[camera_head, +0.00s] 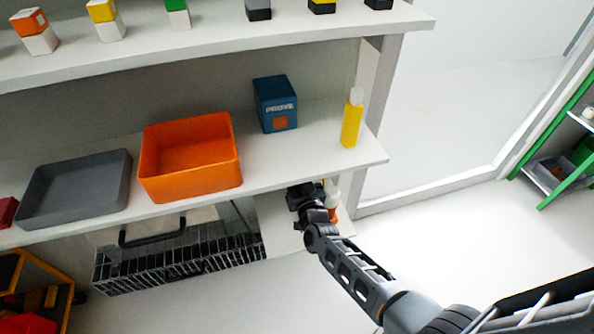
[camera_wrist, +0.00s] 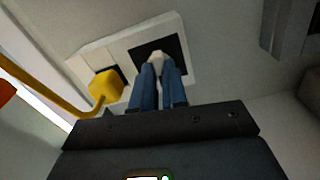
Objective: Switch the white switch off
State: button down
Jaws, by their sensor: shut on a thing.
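In the wrist view, the white switch (camera_wrist: 155,59) is a small pale knob on a dark square of a white wall panel (camera_wrist: 95,62). My gripper (camera_wrist: 158,68) has its two blue fingers closed around the switch, and their tips hide part of it. I cannot tell which position the switch is in. In the head view, my gripper (camera_head: 309,200) is below the right end of the middle shelf, and the switch is hidden there.
A yellow plug (camera_wrist: 105,86) with a yellow cable sits beside the switch on the panel. The middle shelf (camera_head: 275,165) is just above my gripper, holding an orange bin (camera_head: 190,188), a grey tray (camera_head: 75,205), a blue box (camera_head: 275,92) and a yellow bottle (camera_head: 351,122). Open floor lies right.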

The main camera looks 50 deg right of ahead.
jog(key=shift+n+p, duration=0.35)
jog(key=shift+n, duration=0.45)
jog(key=c, duration=1.2)
grip_release()
jog(key=shift+o, duration=0.2)
jog(key=p+v, duration=0.1)
jog(key=v, duration=0.6)
jog(key=shift+s+a, duration=0.25)
jog(key=shift+s, duration=0.1)
